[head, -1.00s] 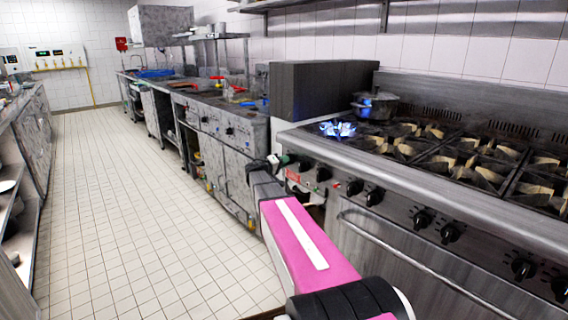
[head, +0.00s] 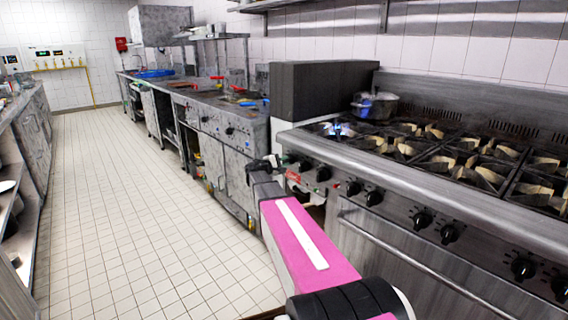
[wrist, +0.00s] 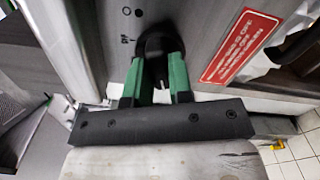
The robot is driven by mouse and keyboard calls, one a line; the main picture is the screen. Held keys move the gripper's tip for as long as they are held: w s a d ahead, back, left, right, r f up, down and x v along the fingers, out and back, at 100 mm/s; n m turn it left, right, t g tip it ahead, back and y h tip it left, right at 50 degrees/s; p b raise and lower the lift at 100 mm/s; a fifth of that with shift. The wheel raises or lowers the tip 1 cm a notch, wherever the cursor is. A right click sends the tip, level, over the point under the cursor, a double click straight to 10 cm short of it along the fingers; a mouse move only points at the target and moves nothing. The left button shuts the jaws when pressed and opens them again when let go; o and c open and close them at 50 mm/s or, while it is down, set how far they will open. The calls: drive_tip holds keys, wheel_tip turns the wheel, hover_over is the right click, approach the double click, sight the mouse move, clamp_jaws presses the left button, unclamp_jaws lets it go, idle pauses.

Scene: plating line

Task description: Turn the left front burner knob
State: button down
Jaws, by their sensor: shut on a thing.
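The black burner knob (wrist: 158,42) is on the stove's front panel, at the left end. In the wrist view my gripper (wrist: 157,68) has its two green fingers on either side of it, shut on it. In the head view my gripper (head: 277,161) reaches the left end of the panel, and the arm hides much of the knob there. A small blue flame (head: 338,130) burns at the left front burner of the stove (head: 430,185).
A pot (head: 375,106) stands on the back left burner. More black knobs (head: 422,219) line the panel to the right, above the oven handle (head: 400,255). A red label (wrist: 240,47) is beside the gripped knob. The tiled floor (head: 150,220) at left is clear.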

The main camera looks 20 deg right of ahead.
drive_tip(key=shift+n, duration=0.5)
drive_tip(key=c, duration=1)
unclamp_jaws()
drive_tip(key=v, duration=1)
drive_tip(key=shift+s+a, duration=0.15)
drive_tip(key=shift+a, duration=0.25)
